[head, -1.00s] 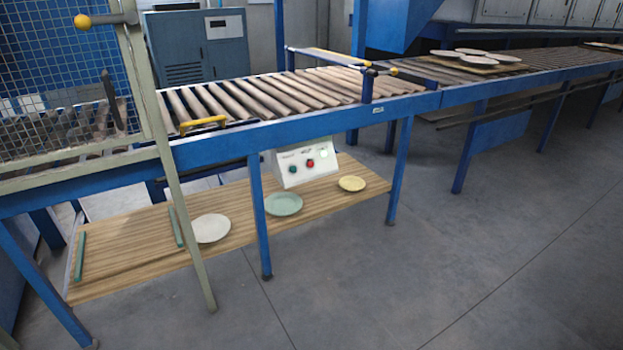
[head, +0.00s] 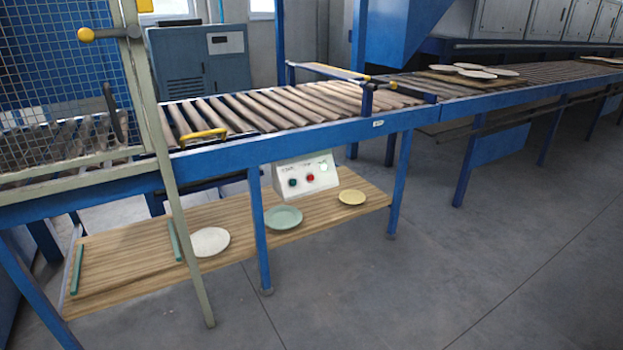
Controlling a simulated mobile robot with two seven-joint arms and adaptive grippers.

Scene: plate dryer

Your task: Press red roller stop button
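Neither of my grippers shows in the head view.
The roller conveyor (head: 268,110) runs across the view on blue legs. A wooden shelf (head: 125,262) below holds a white plate (head: 210,242), a green plate (head: 283,217) and a yellow plate (head: 352,197). A mesh gate (head: 60,80) stands left. Grey floor in front is clear.

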